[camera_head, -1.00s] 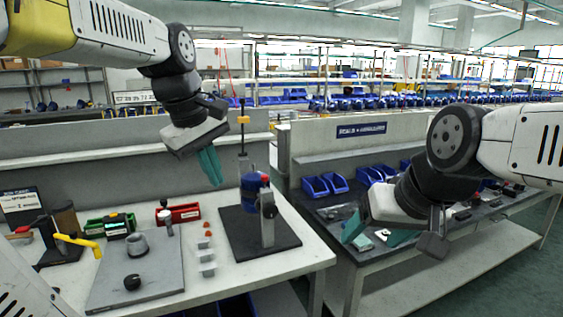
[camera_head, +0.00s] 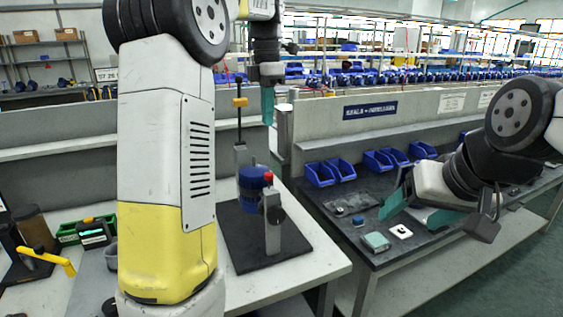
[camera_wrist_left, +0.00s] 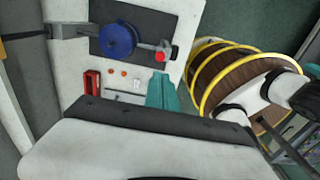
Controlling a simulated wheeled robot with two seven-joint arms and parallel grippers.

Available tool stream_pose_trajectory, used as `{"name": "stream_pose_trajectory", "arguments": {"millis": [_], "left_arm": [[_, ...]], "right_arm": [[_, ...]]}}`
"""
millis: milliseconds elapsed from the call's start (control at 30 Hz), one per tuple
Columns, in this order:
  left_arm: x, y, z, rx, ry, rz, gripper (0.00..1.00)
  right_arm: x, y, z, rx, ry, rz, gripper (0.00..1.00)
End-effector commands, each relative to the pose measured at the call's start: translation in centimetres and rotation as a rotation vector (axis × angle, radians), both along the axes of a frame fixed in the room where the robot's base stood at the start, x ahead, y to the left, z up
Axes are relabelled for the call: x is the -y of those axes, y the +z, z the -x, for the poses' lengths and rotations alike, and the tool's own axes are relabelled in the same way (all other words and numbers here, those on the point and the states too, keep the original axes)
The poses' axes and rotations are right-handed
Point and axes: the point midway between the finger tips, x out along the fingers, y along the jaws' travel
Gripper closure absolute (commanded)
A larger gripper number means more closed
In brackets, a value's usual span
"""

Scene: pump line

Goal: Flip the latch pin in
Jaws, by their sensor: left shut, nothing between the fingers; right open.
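A fixture on a black base plate (camera_head: 238,262) stands on the near bench. It carries a blue round pump body (camera_head: 253,182), a grey upright bracket (camera_head: 272,228) with a dark knob, and a red tip (camera_head: 268,176). I cannot tell for sure which part is the latch pin. In the left wrist view the blue body (camera_wrist_left: 118,40) and red tip (camera_wrist_left: 160,56) show from above. My left gripper (camera_head: 267,106) is shut and empty, pointing down above the fixture; its teal fingers also show in the wrist view (camera_wrist_left: 162,92). My right gripper (camera_head: 412,212) is open and empty over the right bench.
My left arm hides the middle of the near bench. A yellow-handled tool (camera_head: 48,259) and a green bin (camera_head: 75,232) are at left. Blue bins (camera_head: 330,172) line the right bench.

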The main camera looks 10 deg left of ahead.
Motion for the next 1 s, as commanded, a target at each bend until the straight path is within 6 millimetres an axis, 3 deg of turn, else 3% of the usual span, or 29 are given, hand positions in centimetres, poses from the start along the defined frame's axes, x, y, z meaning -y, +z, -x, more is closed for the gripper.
{"name": "stream_pose_trajectory", "arguments": {"millis": [200,333,800,1000], "left_arm": [[0.0,-0.2,0.0,0.001,-0.002,0.001,1.00],[0.0,-1.3,0.0,-0.002,-0.002,0.000,1.00],[0.0,-10.8,0.1,-0.002,-0.002,0.001,1.00],[0.0,-13.2,0.1,0.000,-0.002,0.000,1.00]], "right_arm": [[0.0,0.0,0.0,0.000,0.000,0.000,0.28],[0.0,0.0,0.0,0.000,0.000,0.000,0.28],[0.0,0.0,0.0,0.000,0.000,0.000,0.28],[0.0,0.0,0.0,0.000,0.000,0.000,0.28]]}}
